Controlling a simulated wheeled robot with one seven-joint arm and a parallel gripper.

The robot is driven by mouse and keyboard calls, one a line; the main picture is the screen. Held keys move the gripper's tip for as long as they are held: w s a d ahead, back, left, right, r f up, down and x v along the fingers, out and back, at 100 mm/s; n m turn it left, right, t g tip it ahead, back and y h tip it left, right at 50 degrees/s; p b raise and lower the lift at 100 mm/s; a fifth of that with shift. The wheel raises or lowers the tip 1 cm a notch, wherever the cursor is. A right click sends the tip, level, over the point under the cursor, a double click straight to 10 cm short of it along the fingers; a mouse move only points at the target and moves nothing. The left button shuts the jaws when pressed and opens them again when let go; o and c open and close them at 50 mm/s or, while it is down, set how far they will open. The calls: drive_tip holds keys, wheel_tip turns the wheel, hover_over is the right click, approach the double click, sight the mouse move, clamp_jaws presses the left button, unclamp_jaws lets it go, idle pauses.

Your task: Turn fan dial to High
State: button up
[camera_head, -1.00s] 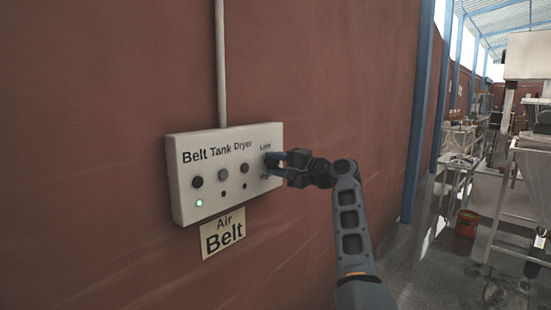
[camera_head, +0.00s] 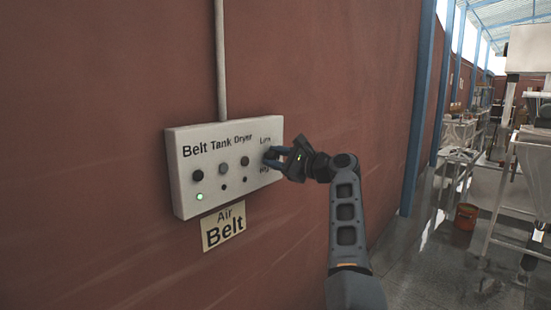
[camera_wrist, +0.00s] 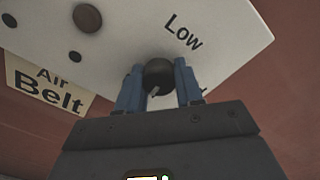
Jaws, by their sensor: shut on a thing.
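The white control panel (camera_head: 215,190) is fixed to the red wall, with the words Belt, Tank, Dryer, a Low label and a partly covered High label. The fan dial (camera_wrist: 159,74) is a dark round knob at the panel's right side, between the Low and High labels. My gripper (camera_head: 277,160) is shut on the dial from the right. In the wrist view its two blue fingers (camera_wrist: 159,88) stand on either side of the dial, and a light pointer mark shows on it. The Low label (camera_wrist: 183,32) is clear there; High is mostly hidden.
Three round buttons (camera_head: 222,168) sit left of the dial, with a lit green lamp (camera_head: 199,197) below the leftmost. An Air Belt sign (camera_head: 224,228) hangs under the panel. A conduit (camera_head: 220,60) rises above it. An orange bucket (camera_head: 467,217) stands far right.

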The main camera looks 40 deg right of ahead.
drive_tip(key=shift+d+m, duration=0.2)
drive_tip(key=shift+m, duration=0.2)
drive_tip(key=o, duration=1)
drive_tip(key=shift+f, duration=0.1)
drive_tip(key=shift+s+d+b, duration=0.2)
drive_tip(key=shift+s+b, duration=0.1)
drive_tip(key=shift+s, duration=1)
drive_tip(key=shift+s+d+b, duration=0.25)
drive_tip(key=shift+s, duration=1)
drive_tip(key=shift+s+d+b, duration=0.2)
drive_tip(key=shift+s+b, duration=0.1)
drive_tip(key=shift+s, duration=1)
